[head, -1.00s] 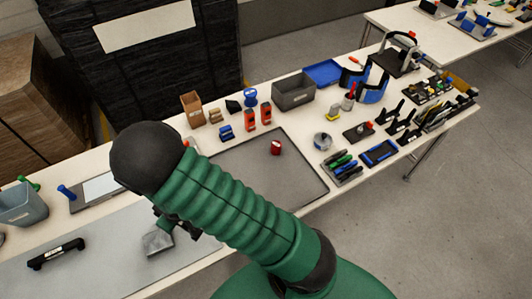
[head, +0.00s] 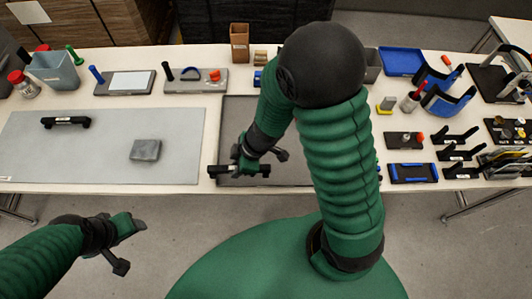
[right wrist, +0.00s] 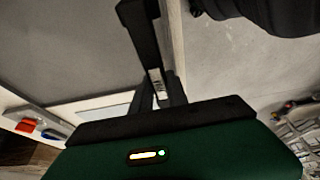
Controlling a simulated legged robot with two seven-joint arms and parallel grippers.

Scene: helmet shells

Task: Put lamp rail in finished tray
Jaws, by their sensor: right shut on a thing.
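A black lamp rail (head: 224,171) with a white label is in my right gripper (head: 252,163), over the left front edge of the dark grey mat. The right wrist view shows it as a black bar (right wrist: 140,30) with a label at the jaws. A similar black bar (head: 66,122) lies on the light grey mat at the left. My left gripper (head: 128,246) is open and empty in front of the table edge. No tray is legibly marked as finished. A shallow blue tray (head: 402,61) lies at the back right.
A grey block (head: 145,149) sits on the light mat (head: 100,165). My right arm hides much of the dark mat (head: 212,130) and part of a grey bin (head: 373,66). Blue curved parts (head: 445,98) and black brackets (head: 458,145) crowd the right side.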

